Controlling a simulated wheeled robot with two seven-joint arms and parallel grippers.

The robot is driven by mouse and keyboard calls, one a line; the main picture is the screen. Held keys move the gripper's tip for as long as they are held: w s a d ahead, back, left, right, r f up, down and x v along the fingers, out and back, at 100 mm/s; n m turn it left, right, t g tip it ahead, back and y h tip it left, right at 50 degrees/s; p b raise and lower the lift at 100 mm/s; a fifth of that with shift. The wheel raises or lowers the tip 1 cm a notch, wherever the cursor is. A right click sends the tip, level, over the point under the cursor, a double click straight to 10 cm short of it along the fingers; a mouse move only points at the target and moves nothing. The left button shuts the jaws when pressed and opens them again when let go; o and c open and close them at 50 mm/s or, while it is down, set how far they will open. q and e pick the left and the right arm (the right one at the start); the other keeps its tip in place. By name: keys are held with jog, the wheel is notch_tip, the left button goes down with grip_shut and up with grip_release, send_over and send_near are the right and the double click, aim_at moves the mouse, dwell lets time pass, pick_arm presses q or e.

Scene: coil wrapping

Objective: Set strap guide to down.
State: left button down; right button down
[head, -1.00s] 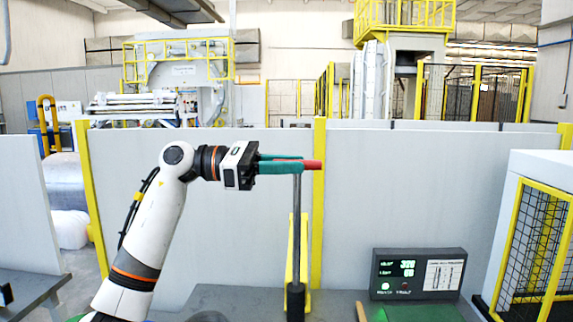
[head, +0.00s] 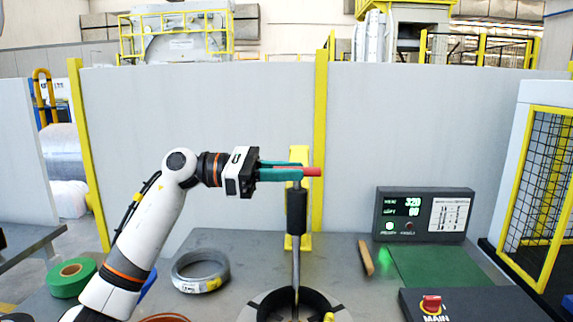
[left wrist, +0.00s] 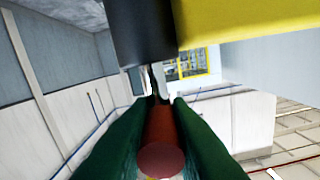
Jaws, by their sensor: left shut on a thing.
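The strap guide looks like a thin upright rod (head: 296,262) passing through a dark sleeve (head: 296,211), with a red cross handle (head: 314,172) at its top. The handle sits just above the sleeve, with little rod showing between. My left gripper (head: 290,170), with green fingers, is shut on the red handle from the left. In the left wrist view the handle's round end (left wrist: 160,160) lies between the two green fingers (left wrist: 160,118). The rod's lower end reaches a dark ring-shaped part (head: 262,305) on the table. My right gripper is not in view.
A wire coil (head: 200,272) and a green tape roll (head: 73,278) lie on the left of the grey table (head: 240,250). A display box (head: 424,215), a green mat (head: 440,266) and a red main switch (head: 431,304) are on the right. A yellow post (head: 299,155) stands behind the rod.

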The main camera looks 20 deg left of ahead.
pick_arm(q)
jog(key=shift+f, duration=0.7)
jog(key=c, duration=1.4)
grip_release()
jog(key=shift+o, duration=0.2)
jog(key=b+v, duration=0.2)
jog(key=v, duration=1)
jog(key=shift+b, duration=0.3)
